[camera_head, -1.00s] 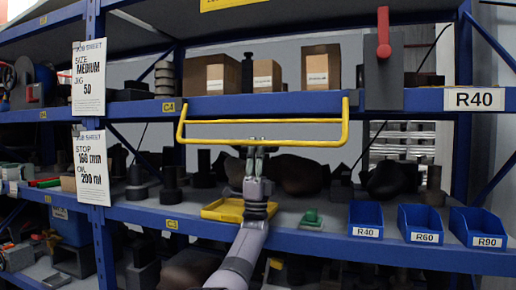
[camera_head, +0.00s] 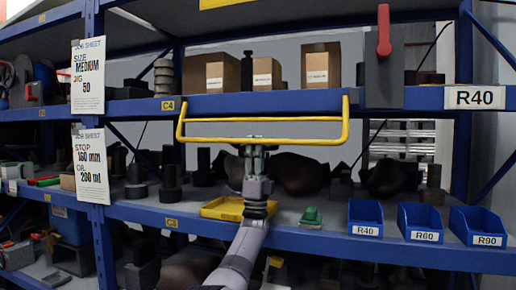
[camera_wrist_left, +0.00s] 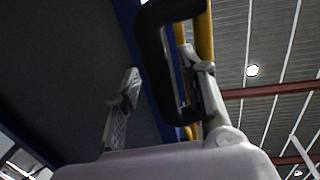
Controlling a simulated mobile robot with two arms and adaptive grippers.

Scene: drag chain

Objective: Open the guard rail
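The yellow guard rail (camera_head: 300,141) is a long bar frame at the front of the blue middle shelf beam. Its two ends rise at the beam, and its long lower bar stands out below it. My left gripper (camera_head: 254,145) comes up from below to the middle of this lower bar. In the left wrist view, the gripper's two fingers (camera_wrist_left: 163,92) are spread apart. A yellow bar (camera_wrist_left: 205,35) and a black loop-shaped part show by the right finger. I cannot tell whether the fingers touch the rail. My right gripper is not in view.
Small boxes (camera_head: 222,73) stand on the shelf above the rail. A red lever (camera_head: 384,32) is on a grey plate at upper right. Below are a yellow tray (camera_head: 216,209), a green block (camera_head: 311,217) and blue bins (camera_head: 366,211) on the lower shelf.

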